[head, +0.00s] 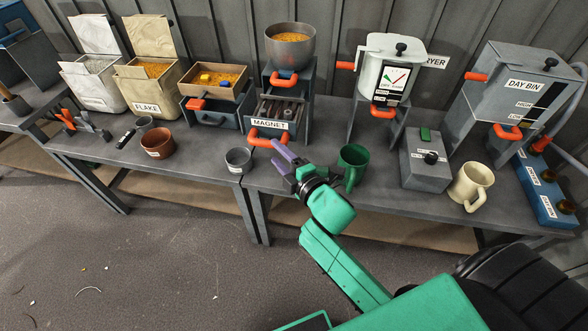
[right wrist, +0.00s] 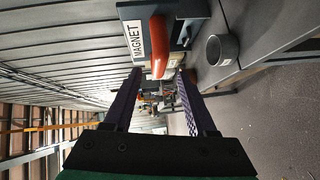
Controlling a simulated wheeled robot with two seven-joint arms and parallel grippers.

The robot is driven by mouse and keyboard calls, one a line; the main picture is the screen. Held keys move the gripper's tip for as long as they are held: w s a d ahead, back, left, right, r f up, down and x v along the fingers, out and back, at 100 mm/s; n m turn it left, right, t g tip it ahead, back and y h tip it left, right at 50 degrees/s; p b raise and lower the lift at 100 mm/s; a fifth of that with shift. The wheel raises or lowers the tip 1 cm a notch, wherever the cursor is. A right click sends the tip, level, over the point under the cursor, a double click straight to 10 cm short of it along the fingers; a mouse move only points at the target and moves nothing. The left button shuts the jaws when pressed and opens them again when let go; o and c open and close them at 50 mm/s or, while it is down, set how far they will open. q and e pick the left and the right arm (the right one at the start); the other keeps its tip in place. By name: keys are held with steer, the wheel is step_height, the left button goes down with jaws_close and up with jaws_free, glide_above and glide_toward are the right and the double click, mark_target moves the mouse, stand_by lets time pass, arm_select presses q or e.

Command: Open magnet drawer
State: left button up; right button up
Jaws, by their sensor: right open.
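The magnet drawer (head: 276,116) is a grey box with dark bars inside and a white MAGNET label, under a stand with a steel bowl. Its orange handle (head: 262,138) sticks out at the front. The handle also shows in the right wrist view (right wrist: 158,45), ahead of and between the two fingertips. My right gripper (head: 275,153) is open and empty, its purple fingers just in front of the handle; I cannot tell whether they touch it. The gripper also shows in the right wrist view (right wrist: 160,75). My left gripper is not in view.
A grey cup (head: 238,160) stands left of the gripper and a green jug (head: 353,165) right of it, both on the bench. The steel bowl (head: 290,48) of orange grain is above the drawer.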

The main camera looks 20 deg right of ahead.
steer(key=v, duration=0.8)
steer(key=shift+s+b, duration=0.35)
steer(key=shift+b, duration=0.1)
steer(key=shift+d, duration=0.1)
steer(key=s+d+f+m+g+h, duration=0.1)
steer(key=s+d+f+m+g, duration=0.15)
steer(key=f, duration=0.85)
steer(key=s+d+f+m+g+h, duration=0.1)
steer(key=s+f+m+g, duration=0.2)
steer(key=f, duration=0.9)
steer(key=s+d+f+m+g, duration=0.2)
steer(key=f+m, duration=0.1)
steer(key=f, duration=0.8)
steer(key=s+d+f+m+g, duration=0.2)
steer(key=s+f+m+g, duration=0.1)
steer(key=s+f, duration=0.5)
steer(key=s+d+f+m+g+h+p, duration=0.1)
steer(key=s+d+f+m+g, duration=0.2)
steer(key=s+f, duration=0.5)
steer(key=s+m+g, duration=0.1)
steer(key=s+m, duration=0.1)
steer(key=s, duration=0.5)
steer(key=shift+h, duration=0.3)
